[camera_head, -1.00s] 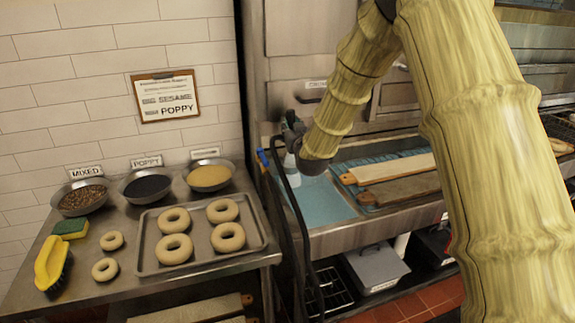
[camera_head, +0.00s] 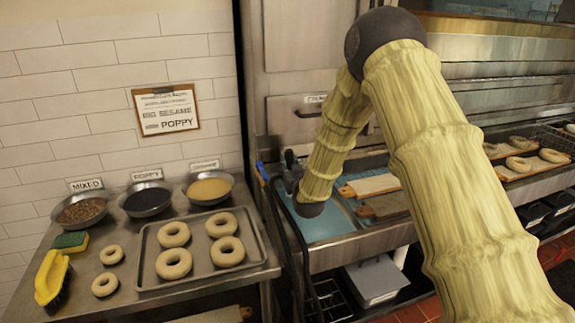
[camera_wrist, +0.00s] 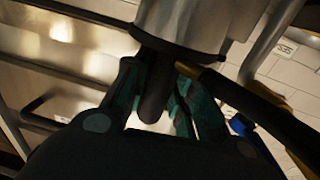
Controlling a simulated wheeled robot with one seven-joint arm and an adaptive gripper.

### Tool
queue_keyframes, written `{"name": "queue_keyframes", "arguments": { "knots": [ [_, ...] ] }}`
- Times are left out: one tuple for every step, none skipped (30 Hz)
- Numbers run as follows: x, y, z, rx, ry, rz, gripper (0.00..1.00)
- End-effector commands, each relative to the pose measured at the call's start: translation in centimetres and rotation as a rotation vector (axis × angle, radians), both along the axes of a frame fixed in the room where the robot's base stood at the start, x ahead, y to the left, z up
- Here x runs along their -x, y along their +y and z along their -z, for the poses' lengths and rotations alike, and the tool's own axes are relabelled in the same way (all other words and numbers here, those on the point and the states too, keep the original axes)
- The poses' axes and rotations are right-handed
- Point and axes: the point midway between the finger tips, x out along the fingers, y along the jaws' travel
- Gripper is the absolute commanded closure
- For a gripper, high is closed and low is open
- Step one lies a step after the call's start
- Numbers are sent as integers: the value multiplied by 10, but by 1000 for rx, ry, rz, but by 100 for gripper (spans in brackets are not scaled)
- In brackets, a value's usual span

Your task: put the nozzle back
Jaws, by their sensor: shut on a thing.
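My gripper (camera_head: 291,168) is beside the blue counter strip, left of my wrist, and partly hidden by my arm. In the wrist view, its teal-edged fingers (camera_wrist: 156,82) are closed around a dark rounded piece that I take as the nozzle (camera_wrist: 153,98). A silver cylinder (camera_wrist: 185,25) sits right above the fingers; I cannot tell whether it belongs to the nozzle. A black hose (camera_wrist: 262,110) with a yellow band runs off to the lower right. In the head view, the nozzle is too small and hidden to make out.
A blue-tipped upright part (camera_head: 261,172) with black tubing stands left of my gripper. A steel table with a bagel tray (camera_head: 205,280) and seed bowls (camera_head: 148,199) is at left. Wooden boards (camera_head: 372,185) lie right of my wrist. A clipboard sign (camera_head: 166,110) hangs behind.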

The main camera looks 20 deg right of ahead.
Motion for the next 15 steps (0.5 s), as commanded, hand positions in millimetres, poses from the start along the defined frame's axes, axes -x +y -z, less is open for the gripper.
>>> {"name": "queue_keyframes", "arguments": {
  "knots": [
    [0,0,-1,0,-2,0,100],
    [0,0,-1,0,-2,0,100],
    [0,0,-1,0,-2,0,100],
    [0,0,-1,0,-2,0,100],
    [0,0,-1,0,-2,0,100],
    [0,0,0,0,-2,0,100],
    [0,0,0,0,-2,0,100],
    [0,0,1,0,-2,0,100],
    [0,0,2,0,-2,0,100],
    [0,0,3,0,-2,0,100],
    [0,0,2,0,-1,0,69],
    [0,0,2,0,-1,0,61],
    [0,0,2,0,-1,0,56],
    [0,0,2,0,-1,0,53],
    [0,0,2,0,-1,0,53]
  ]
}}
